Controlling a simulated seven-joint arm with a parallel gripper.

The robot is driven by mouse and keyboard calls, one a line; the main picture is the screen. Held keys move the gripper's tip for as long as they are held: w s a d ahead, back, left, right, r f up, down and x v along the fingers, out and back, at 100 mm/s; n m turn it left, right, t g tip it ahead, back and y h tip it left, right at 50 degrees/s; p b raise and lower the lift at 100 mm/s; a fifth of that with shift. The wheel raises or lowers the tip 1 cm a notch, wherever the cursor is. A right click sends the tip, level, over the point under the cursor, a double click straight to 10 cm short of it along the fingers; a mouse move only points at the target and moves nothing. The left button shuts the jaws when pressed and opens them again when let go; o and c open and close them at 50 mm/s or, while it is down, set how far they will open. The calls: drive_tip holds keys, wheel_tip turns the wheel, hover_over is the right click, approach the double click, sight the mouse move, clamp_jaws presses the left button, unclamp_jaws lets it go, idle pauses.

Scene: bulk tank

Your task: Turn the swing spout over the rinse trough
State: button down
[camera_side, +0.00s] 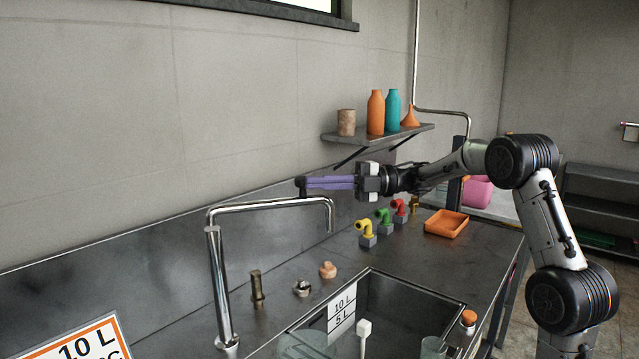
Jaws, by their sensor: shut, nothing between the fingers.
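The chrome swing spout (265,205) rises from the counter at the lower left, and its upper tube runs right to a down-turned outlet. The outlet hangs in front of the back wall panel in the picture, above the level of the counter. My gripper (303,186) has purple fingers, shut and empty. Its tips point left, just above the spout's upper tube near the outlet end; I cannot tell whether they touch it. A sunken basin (450,306) lies in the counter at the lower middle; I cannot tell whether it is the rinse trough.
Yellow (365,229), green (383,215) and red (399,206) elbow taps stand behind the basin, with an orange tray (446,223) to their right. A shelf (380,135) with bottles hangs above my gripper. A 10 L sign (80,342) stands at the lower left.

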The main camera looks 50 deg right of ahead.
drive_tip(key=w+d+v, duration=0.1)
drive_tip(key=v, duration=0.8)
drive_tip(key=s+a+r+m+t+h, duration=0.1)
drive_tip(key=s+a+r+m+t, duration=0.15)
drive_tip(key=a+r, duration=0.8)
drive_tip(key=s+a+r+m+t, duration=0.15)
drive_tip(key=a+r+t, duration=0.25)
drive_tip(key=a+r, duration=0.65)
drive_tip(key=s+d+f+m+g+h, duration=0.1)
drive_tip(key=s+d+f+m+h, duration=0.25)
drive_tip(key=f+m+h, duration=0.45)
drive_tip(key=s+d+f+m+h, duration=0.35)
drive_tip(key=f+m+h, duration=0.25)
drive_tip(key=m, duration=0.3)
drive_tip(key=s+a+f+m+g, duration=0.1)
drive_tip(key=s+f+m+g, duration=0.2)
drive_tip(key=s+f+g, duration=0.2)
drive_tip(key=s+a+f+m+g, duration=0.1)
drive_tip(key=s+f+m+g, duration=0.2)
drive_tip(key=s+f+g, duration=0.3)
drive_tip(key=s+f, duration=0.5)
drive_tip(key=f, duration=0.6)
drive_tip(key=shift+y, duration=0.3)
